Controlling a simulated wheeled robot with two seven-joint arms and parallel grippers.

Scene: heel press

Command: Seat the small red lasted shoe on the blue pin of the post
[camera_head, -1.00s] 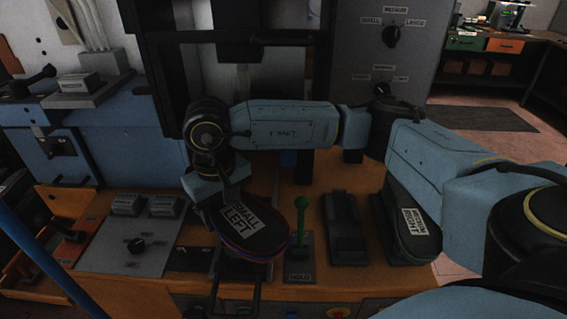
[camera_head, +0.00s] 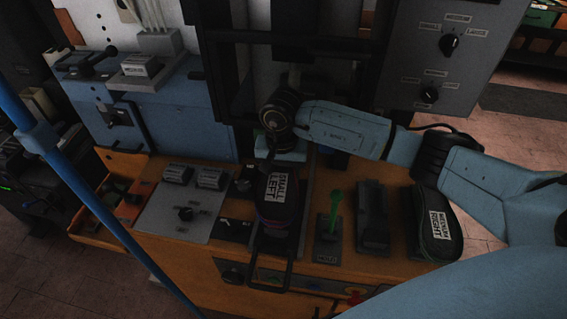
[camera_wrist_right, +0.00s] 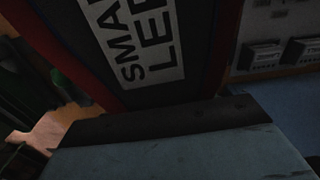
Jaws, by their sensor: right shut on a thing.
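The small lasted shoe (camera_head: 277,212), labelled SMALL LEFT, is dark on top with a red and purple edge. My right gripper (camera_head: 283,168) is shut on its far end. The shoe is over the front of the orange bench, its length pointing toward me. In the right wrist view the shoe (camera_wrist_right: 195,75) fills the upper middle, with its red edge and label close to the gripper. The post and its blue pin cannot be made out; the shoe hides what is under it, so I cannot tell whether they touch. My left gripper is not in view.
A green lever (camera_head: 335,205) on a plate stands close right of the shoe. Beyond it are a dark block (camera_head: 372,215) and a shoe labelled MEDIUM RIGHT (camera_head: 437,230). A grey control panel (camera_head: 185,212) lies to the left. A dark loop-shaped frame (camera_head: 270,280) is in front.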

